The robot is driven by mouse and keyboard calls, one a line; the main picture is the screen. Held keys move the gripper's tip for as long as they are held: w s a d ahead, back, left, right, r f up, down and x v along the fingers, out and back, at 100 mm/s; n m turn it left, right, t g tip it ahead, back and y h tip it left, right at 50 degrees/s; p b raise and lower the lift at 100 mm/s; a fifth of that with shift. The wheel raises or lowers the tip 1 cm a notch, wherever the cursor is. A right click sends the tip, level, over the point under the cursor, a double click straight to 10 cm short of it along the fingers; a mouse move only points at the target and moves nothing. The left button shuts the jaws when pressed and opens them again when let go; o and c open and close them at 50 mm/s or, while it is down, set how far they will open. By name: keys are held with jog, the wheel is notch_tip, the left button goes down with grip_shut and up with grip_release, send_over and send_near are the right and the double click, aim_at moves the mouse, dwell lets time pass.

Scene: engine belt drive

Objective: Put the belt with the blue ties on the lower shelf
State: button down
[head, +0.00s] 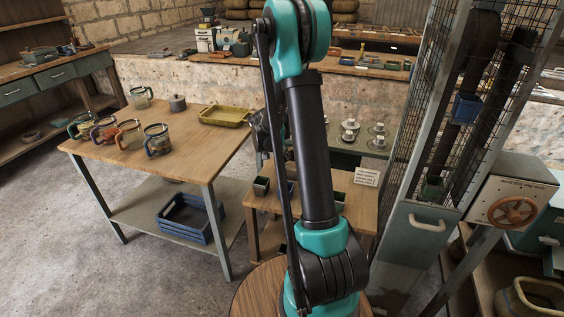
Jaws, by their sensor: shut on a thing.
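Several rounded, strapped loop-like items stand on the wooden table at the left. The nearest has blue-grey bands (157,139) and may be a belt with blue ties. Others have orange bands (129,136), red-orange bands (104,130) and green bands (80,127). The table's grey lower shelf (142,214) carries a blue slatted crate (190,217). My arm stands in the middle of the view. A dark part of my gripper (260,135) shows at the arm's left edge, beyond the table's right side. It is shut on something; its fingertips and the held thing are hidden.
A low wooden table (268,204) with small dark pots is behind my arm. A mesh cabinet (415,150) stands close on the right. The floor at the lower left is clear.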

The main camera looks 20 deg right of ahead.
jog(key=shift+f, duration=1.8)
jog(key=shift+f, duration=0.1)
jog(key=c, duration=1.1)
grip_release()
jog(key=shift+c, duration=0.2)
